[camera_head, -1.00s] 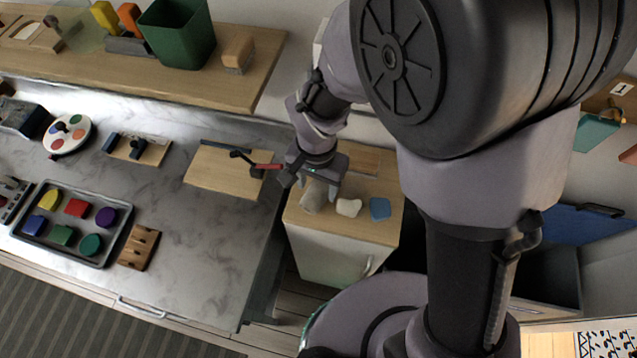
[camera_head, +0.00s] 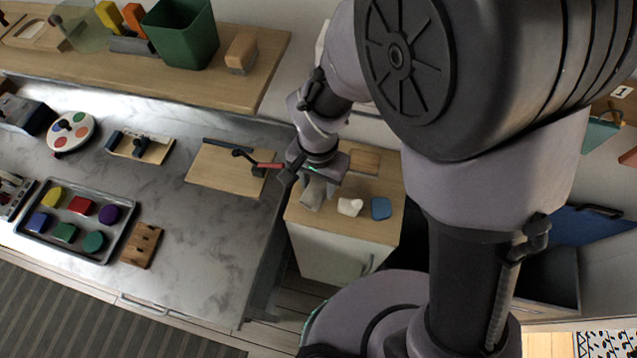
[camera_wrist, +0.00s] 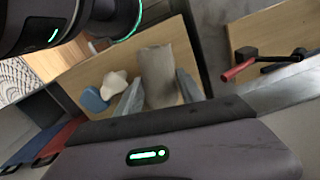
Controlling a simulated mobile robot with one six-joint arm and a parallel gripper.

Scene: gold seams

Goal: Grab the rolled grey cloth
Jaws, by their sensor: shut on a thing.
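The rolled grey cloth (camera_head: 312,194) is at the left side of a small wooden-topped cabinet (camera_head: 348,228). In the wrist view the cloth (camera_wrist: 158,72) lies between my two fingers and extends away from them. My gripper (camera_head: 318,190) points down over the cabinet top and is shut on the cloth. In the wrist view my gripper (camera_wrist: 158,98) has a finger on each side of the roll. The cloth's near end is partly hidden by the gripper body. I cannot tell whether the cloth is clear of the top.
A crumpled cream cloth (camera_head: 349,206) and a blue item (camera_head: 381,208) lie just right of the grey cloth. A board (camera_head: 226,170) with a red-handled tool (camera_head: 262,163) is on the marble counter to the left. A wooden block (camera_head: 364,162) sits behind.

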